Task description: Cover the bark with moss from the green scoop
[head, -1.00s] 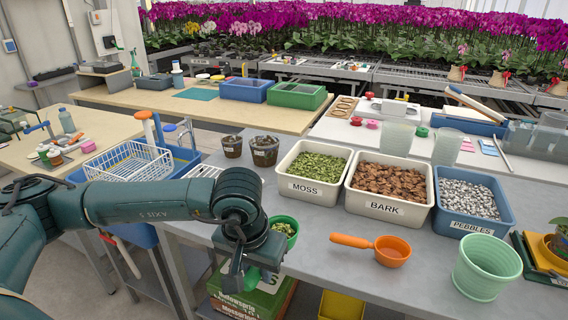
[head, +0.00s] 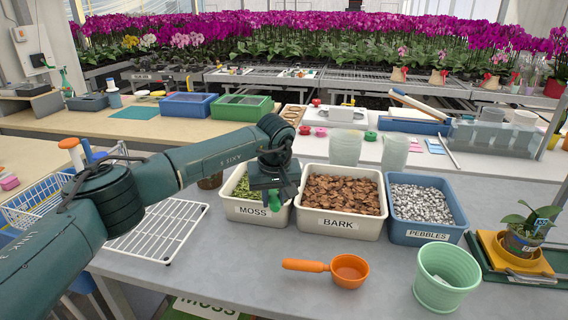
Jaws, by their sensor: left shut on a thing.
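My left gripper (head: 275,193) hangs over the right side of the white moss bin (head: 246,210), near its wall with the bark bin. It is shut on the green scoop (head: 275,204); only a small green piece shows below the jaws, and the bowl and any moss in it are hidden. Green moss (head: 243,189) shows left of the gripper. The white bark bin (head: 338,224) is full of brown bark chips (head: 342,194), with no moss visible on them. A pale green pot (head: 446,277) stands at the front right. My right gripper is not in view.
The blue pebbles bin (head: 427,233) stands right of the bark. An orange scoop (head: 348,270) lies in front. A white wire rack (head: 160,230) is at left. A potted plant (head: 524,232) stands at right. A dark pot (head: 210,181) is mostly hidden by my arm.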

